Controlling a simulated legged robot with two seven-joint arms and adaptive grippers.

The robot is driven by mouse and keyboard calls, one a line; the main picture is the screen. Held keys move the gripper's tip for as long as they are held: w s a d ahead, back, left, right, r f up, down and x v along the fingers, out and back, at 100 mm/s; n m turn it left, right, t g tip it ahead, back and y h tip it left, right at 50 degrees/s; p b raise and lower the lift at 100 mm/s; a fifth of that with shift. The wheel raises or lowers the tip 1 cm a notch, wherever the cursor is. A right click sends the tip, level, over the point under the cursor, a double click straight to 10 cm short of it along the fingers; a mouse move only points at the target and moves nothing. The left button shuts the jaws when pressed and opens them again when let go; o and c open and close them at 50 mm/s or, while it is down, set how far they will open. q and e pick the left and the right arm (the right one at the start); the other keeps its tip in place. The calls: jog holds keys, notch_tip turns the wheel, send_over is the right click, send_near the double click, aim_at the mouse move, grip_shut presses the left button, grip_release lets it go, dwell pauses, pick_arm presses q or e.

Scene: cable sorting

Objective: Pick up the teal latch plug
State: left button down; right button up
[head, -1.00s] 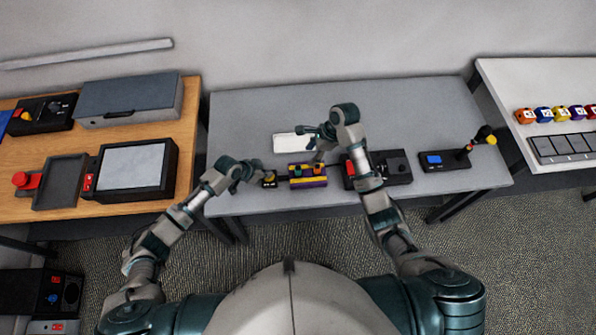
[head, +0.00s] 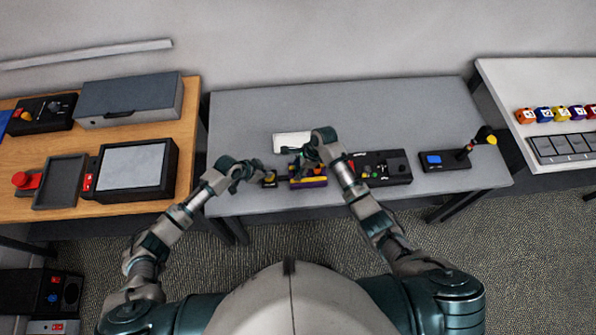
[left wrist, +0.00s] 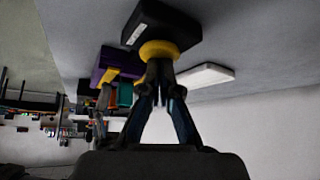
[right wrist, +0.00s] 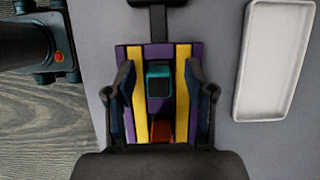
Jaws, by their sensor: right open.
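The teal latch plug (right wrist: 158,80) sits upright in a purple and yellow striped block (right wrist: 183,60). My right gripper (right wrist: 161,92) is open above the block, one finger on each side of it. The teal plug lies between the fingers and is not gripped. An orange plug (right wrist: 160,130) stands in the same block, nearer the palm. In the head view my right gripper (head: 304,160) mostly hides the plugs. My left gripper (left wrist: 160,75) has its fingers close together at the yellow part (left wrist: 158,50) of a small black box (left wrist: 162,22) and seems shut on it.
A white tray (right wrist: 270,60) lies just behind the block. A black control box (head: 385,168) stands right of it, and a black unit with a blue screen (head: 440,160) further right. The back of the grey table (head: 400,105) is clear.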

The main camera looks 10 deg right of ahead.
aim_at(298, 168)
grip_shut()
pick_arm(q)
jog(key=shift+f, duration=0.1)
pick_arm(e)
notch_tip(298, 168, up, 10)
jog(key=shift+r, duration=0.1)
dwell(0.4)
pick_arm(q)
notch_tip(298, 168, up, 9)
dwell(1.3)
dwell(0.4)
